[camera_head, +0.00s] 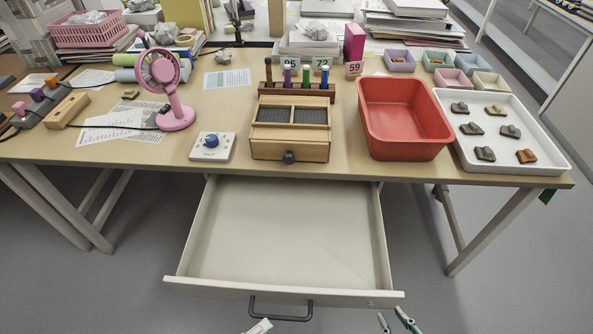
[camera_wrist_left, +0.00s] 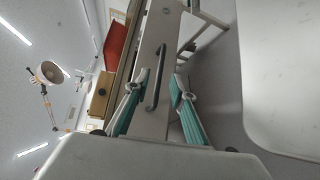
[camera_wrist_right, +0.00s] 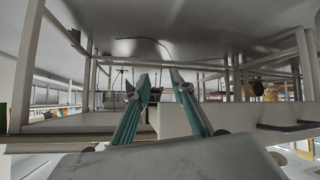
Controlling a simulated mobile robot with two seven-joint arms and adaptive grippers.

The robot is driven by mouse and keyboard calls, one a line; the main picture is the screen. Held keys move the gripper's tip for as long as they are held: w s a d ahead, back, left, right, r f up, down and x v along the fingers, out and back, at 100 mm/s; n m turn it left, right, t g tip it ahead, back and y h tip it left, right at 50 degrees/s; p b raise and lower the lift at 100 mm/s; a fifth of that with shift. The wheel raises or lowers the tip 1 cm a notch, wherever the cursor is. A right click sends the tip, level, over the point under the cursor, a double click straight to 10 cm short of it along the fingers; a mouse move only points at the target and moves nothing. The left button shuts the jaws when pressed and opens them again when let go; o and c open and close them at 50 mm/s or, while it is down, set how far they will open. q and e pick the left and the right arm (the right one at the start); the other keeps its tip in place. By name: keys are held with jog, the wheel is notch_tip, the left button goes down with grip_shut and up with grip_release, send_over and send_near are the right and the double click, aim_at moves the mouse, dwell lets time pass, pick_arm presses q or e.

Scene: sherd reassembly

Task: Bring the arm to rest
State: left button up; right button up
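My right gripper (camera_head: 395,322) shows at the bottom edge of the head view, in front of the drawer's right corner. Its teal fingers stand apart and empty in the right wrist view (camera_wrist_right: 160,85). Only a pale fingertip of my left gripper (camera_head: 258,327) shows, close to the left end of the drawer handle (camera_head: 280,317). In the left wrist view its fingers (camera_wrist_left: 158,88) are apart, with the handle (camera_wrist_left: 159,75) seen between them and no grip on it. The pulled-out drawer (camera_head: 285,235) is empty.
On the table (camera_head: 340,145) stand a red bin (camera_head: 405,148), a white tray (camera_head: 557,162) with several sherds, a wooden box (camera_head: 290,150), a dial device (camera_head: 212,147) and a pink fan (camera_head: 175,117). The drawer juts out over clear floor (camera_head: 120,280).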

aim_at(280, 318)
pick_arm(q)
jog(key=x, duration=0.6)
jog(key=shift+w, duration=0.45)
jog(key=shift+s+a, duration=0.25)
jog(key=shift+s, duration=0.25)
jog(key=v, duration=0.8)
jog(key=shift+s+a, duration=0.2)
jog(key=shift+s, duration=0.15)
